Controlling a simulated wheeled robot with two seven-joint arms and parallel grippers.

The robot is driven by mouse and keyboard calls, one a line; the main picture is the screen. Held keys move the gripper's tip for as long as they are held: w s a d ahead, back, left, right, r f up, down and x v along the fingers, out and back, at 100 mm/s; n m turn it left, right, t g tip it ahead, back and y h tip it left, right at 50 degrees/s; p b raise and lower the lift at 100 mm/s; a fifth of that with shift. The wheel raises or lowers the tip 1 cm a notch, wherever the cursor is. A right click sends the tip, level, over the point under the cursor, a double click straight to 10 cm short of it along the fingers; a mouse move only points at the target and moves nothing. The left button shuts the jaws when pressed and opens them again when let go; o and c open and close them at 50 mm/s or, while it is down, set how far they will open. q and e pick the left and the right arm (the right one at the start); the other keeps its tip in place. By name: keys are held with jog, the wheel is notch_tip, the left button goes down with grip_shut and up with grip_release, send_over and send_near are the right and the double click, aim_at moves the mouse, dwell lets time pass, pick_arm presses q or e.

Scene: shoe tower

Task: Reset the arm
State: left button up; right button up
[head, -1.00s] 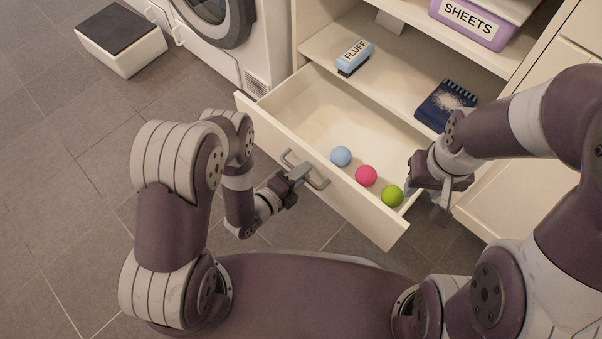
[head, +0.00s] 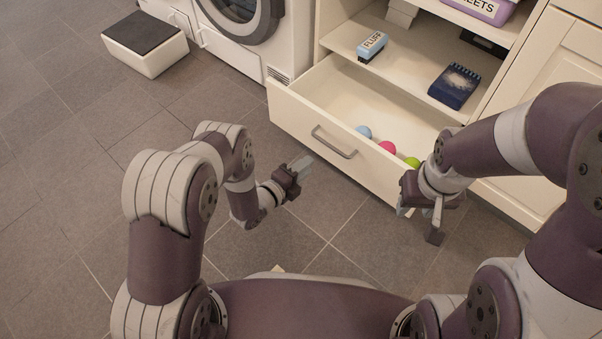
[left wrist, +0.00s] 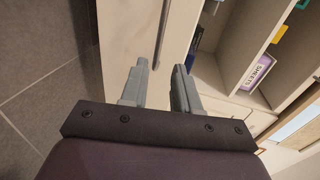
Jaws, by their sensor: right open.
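My left gripper (head: 301,165) is open and empty, apart from the handle (head: 333,142) of the open drawer (head: 290,118) and to its left in the head view. In the left wrist view its two grey fingers (left wrist: 160,85) are spread, with the drawer front and handle (left wrist: 162,35) beyond them. My right gripper (head: 420,217) is open, pointing down by the right end of the drawer front. Nothing shows between its fingers. Part of the drawer's right end is hidden behind it.
Blue (head: 364,132), pink (head: 387,148) and green (head: 412,163) balls lie in the drawer. The shelf above bears a FLUFF box (head: 372,46) and a dark notebook (head: 454,86). A washing machine (head: 240,25) and a white step box (head: 146,45) stand behind. The left floor is clear.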

dwell(0.5)
pick_arm(q)
jog(key=s+a+f+n+g+y, duration=0.4)
jog(key=s+f+n+g, duration=0.1)
jog(key=f+n, duration=0.3)
jog(key=s+a+r+n+g+y+p, duration=0.2)
jog(key=a+r+n+g+y, duration=0.1)
jog(key=a+r+n, duration=0.1)
jog(key=s+a+r+n+g+y+p, duration=0.15)
jog(key=s+r+n, duration=0.25)
jog(key=r, duration=0.5)
jog(key=s+a+r+n+g+p, duration=0.25)
jog(key=s+r+n, duration=0.2)
jog(key=r, duration=0.45)
jog(key=s+a+r+n+g+y+p, duration=0.1)
jog(key=s+a+r+n+g+p, duration=0.25)
jog(key=r, duration=0.55)
notch_tip(320, 180, up, 48)
jog(key=d+n+t+p, duration=0.1)
jog(key=t+p, duration=0.3)
jog(key=p, duration=3.6)
jog(key=shift+s+d+p, duration=0.2)
jog(key=shift+s+p, duration=0.2)
